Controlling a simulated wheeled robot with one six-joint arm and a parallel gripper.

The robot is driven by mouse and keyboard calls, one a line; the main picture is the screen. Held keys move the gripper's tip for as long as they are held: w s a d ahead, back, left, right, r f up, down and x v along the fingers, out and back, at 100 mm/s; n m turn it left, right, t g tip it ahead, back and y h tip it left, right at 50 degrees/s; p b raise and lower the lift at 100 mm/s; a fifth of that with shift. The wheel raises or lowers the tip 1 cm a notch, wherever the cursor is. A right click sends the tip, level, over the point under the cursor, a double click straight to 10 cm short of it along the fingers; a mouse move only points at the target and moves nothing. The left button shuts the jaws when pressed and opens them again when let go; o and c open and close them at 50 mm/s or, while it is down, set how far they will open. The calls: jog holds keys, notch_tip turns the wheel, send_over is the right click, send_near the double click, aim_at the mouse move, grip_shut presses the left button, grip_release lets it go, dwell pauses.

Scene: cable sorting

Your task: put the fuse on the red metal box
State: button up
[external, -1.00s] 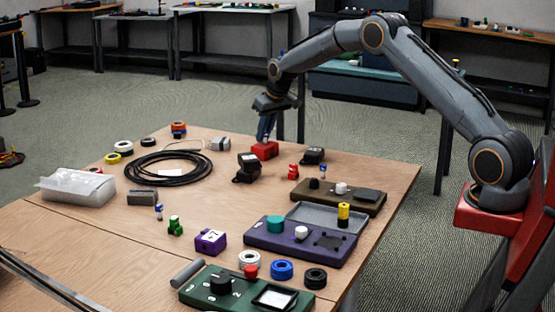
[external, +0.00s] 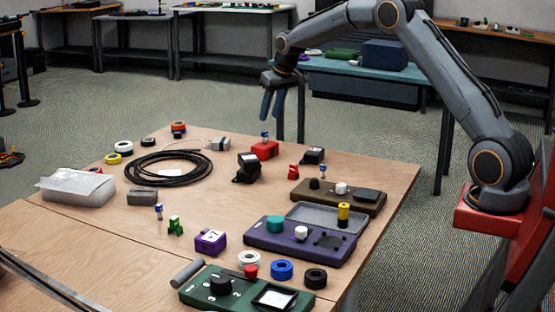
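The red metal box (external: 264,151) sits near the far edge of the table. A small blue and white fuse (external: 265,137) stands upright on top of it. A similar small blue and white piece (external: 158,211) stands on the table near the left middle. My gripper (external: 271,110) is above and slightly right of the red box, fingers pointing down. Its two fingers are apart with nothing between them, and it does not touch the fuse.
A black block (external: 247,168) stands close in front of the red box, and a black cable coil (external: 168,167) lies to its left. A small red piece (external: 293,172) and a black connector (external: 313,156) are on its right. Bare wood (external: 110,225) shows at the front left.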

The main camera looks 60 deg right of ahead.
jog(key=shift+v, duration=1.6)
jog(key=s+a+f+g, duration=0.1)
jog(key=s+a+f, duration=0.1)
jog(key=s+a, duration=0.6)
jog(key=s+a+f+n+g+y, duration=0.1)
jog(key=s+a+f, duration=0.2)
jog(key=s+a, duration=0.6)
jog(key=s+a+f+n+g, duration=0.1)
jog(key=s+a, duration=0.8)
jog(key=s, duration=1.8)
notch_tip(320, 180, down, 2)
jog(key=shift+f+g+y, duration=0.2)
jog(key=shift+g+y, duration=0.2)
jog(key=shift+g, duration=0.2)
